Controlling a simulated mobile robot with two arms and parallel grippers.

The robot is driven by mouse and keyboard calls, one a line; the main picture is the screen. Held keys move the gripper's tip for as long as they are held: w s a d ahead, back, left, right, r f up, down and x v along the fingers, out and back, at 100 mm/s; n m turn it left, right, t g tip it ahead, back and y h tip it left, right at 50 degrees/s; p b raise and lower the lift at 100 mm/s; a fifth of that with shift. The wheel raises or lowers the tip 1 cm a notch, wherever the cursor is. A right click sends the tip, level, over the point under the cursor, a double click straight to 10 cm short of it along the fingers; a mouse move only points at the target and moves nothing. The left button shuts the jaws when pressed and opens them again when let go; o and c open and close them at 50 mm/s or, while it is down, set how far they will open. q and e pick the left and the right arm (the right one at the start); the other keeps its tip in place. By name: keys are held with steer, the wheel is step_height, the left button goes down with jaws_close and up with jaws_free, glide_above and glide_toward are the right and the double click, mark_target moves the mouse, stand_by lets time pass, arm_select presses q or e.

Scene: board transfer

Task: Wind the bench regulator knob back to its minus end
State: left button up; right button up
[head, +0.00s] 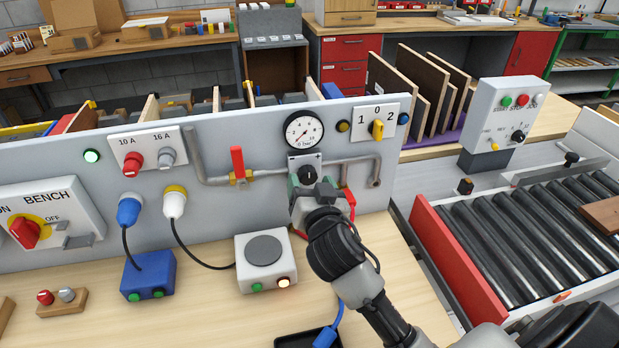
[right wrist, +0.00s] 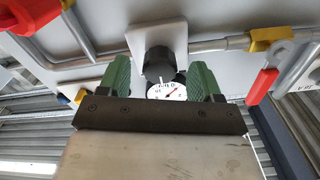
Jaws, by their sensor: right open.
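The black regulator knob (head: 308,174) sits on a pale plate on the bench's upright panel, just below the round pressure gauge (head: 304,131). My right gripper (head: 311,190) is in front of the knob and partly covers the plate. In the right wrist view the knob (right wrist: 159,62) shows between the two green fingers of my open right gripper (right wrist: 160,70), with a gap on each side. Whether the fingertips reach along its sides is hard to tell. The gauge face (right wrist: 166,91) shows partly behind the gripper. The knob's marks are too small to read. My left gripper is not in view.
A red-handled valve (head: 238,165) and grey pipe are left of the knob. A yellow selector switch (head: 377,129) is to the upper right. A white box with a round disc (head: 264,249) and a blue box (head: 148,276) stand on the bench. A roller conveyor (head: 520,240) is at right.

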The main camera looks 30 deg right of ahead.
steer(key=shift+w+d, duration=0.1)
steer(key=shift+w, duration=0.3)
steer(key=shift+c, duration=0.2)
steer(key=c, duration=0.9)
